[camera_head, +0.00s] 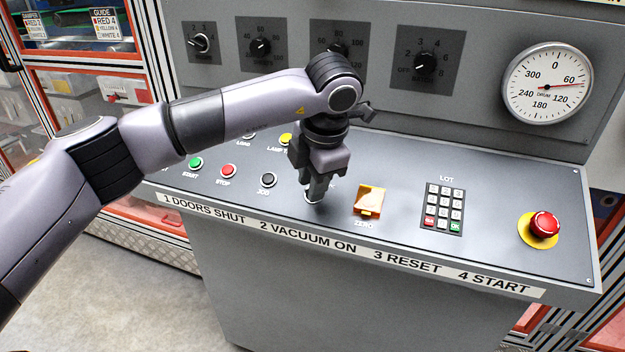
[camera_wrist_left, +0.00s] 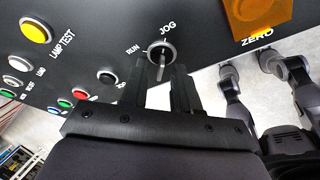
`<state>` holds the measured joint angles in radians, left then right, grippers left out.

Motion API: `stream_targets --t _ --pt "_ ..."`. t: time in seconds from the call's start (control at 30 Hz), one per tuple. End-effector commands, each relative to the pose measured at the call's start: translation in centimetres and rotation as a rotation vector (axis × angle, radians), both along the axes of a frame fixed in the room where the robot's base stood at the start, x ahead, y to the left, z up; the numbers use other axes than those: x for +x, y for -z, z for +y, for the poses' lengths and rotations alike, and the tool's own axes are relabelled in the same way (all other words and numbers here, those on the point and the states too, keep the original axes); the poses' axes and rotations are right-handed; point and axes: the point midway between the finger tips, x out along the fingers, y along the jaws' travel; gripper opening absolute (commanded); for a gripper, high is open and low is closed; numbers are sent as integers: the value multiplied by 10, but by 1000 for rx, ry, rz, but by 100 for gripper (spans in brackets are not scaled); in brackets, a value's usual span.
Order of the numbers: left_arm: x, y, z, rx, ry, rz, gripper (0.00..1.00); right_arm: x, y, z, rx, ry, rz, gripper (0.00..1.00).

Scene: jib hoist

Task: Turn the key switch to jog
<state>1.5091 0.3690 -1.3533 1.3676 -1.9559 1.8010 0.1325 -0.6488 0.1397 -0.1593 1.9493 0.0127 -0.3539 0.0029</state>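The key switch (camera_wrist_left: 161,53) has a round silver collar on the dark sloped console, with RUN printed to its left and JOG above it in the left wrist view. Its narrow key stands out toward my gripper. Which label the key is set to I cannot tell. My left gripper (camera_head: 314,192) points down at the switch, and its fingers hide most of it in the head view. In the left wrist view the two fingers (camera_wrist_left: 161,82) stand apart, one on each side of the key, with a gap showing. My right gripper is not in view.
An orange ZERO cover (camera_head: 369,200) sits just right of the gripper. A keypad (camera_head: 443,209) and a red emergency button (camera_head: 543,225) are farther right. A black JOG button (camera_head: 268,180), red STOP (camera_head: 228,171) and green START (camera_head: 196,162) are to the left.

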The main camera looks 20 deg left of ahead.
Motion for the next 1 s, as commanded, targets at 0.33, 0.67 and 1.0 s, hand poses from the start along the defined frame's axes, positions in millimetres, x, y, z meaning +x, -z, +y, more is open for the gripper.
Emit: stream_targets --t 0.33,0.67,1.0 --pt "-10 -51 -11 -2 2 -6 30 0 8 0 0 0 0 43" --pt "-14 -67 -14 -1 2 -3 30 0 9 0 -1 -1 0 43" --pt "-13 -66 -14 -1 2 -3 30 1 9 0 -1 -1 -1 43"
